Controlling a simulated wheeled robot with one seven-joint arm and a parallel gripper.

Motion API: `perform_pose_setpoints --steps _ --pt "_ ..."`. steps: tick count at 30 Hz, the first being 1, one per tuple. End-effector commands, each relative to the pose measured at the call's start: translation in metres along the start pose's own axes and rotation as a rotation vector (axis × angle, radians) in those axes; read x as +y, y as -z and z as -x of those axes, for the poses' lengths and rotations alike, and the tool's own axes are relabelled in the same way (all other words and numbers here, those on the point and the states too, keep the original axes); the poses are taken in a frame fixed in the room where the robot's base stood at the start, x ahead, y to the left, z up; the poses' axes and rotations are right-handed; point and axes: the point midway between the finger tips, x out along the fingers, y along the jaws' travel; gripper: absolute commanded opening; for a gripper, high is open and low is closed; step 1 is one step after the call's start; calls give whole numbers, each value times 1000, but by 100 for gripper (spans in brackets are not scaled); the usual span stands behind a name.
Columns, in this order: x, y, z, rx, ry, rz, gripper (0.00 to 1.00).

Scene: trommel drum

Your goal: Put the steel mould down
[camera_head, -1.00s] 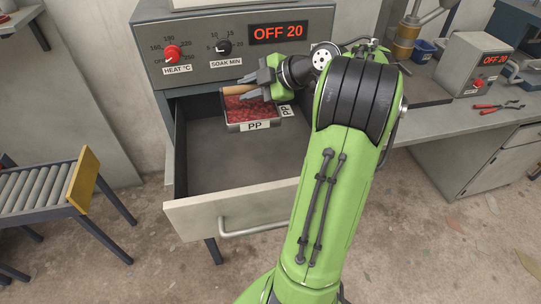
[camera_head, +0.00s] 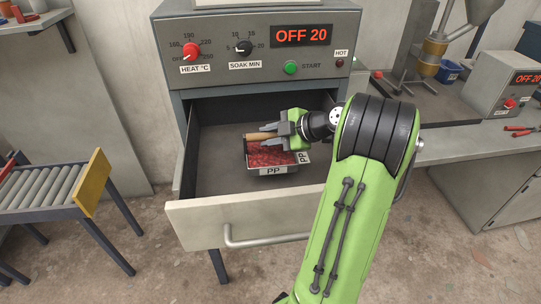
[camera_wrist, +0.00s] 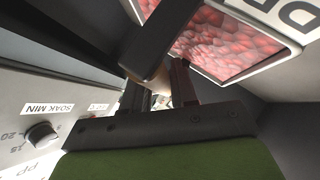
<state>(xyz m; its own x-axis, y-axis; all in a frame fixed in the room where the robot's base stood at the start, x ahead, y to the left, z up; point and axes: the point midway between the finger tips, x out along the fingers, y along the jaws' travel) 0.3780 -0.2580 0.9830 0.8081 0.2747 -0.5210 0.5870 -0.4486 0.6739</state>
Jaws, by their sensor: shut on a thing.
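The steel mould (camera_head: 272,170) is a shallow tray filled with red granules, with PP labels on its sides and a wooden handle (camera_head: 262,136). My gripper (camera_head: 270,133) is shut on this handle, beside the back of the tray. The mould is inside the outline of the open drawer (camera_head: 190,215), right of its middle; I cannot tell whether it touches the drawer floor. In the wrist view, the mould (camera_wrist: 238,70) is at upper right and the handle (camera_wrist: 160,88) passes between the fingers, partly hidden by them.
The drawer belongs to an oven (camera_head: 215,22) with HEAT and SOAK MIN knobs and an OFF 20 display, close above my gripper. Bare drawer floor (camera_head: 220,175) lies left of the mould. A roller stand (camera_head: 50,190) is at left, a bench (camera_head: 455,150) at right.

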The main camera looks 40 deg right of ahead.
Motion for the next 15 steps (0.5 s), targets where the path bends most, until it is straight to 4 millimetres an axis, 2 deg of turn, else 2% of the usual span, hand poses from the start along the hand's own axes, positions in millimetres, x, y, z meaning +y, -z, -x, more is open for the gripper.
perform_pose_setpoints --steps 7,15 --pt "-25 -19 -20 2 -1 0 0" --pt "-25 -19 -20 1 -2 3 0"
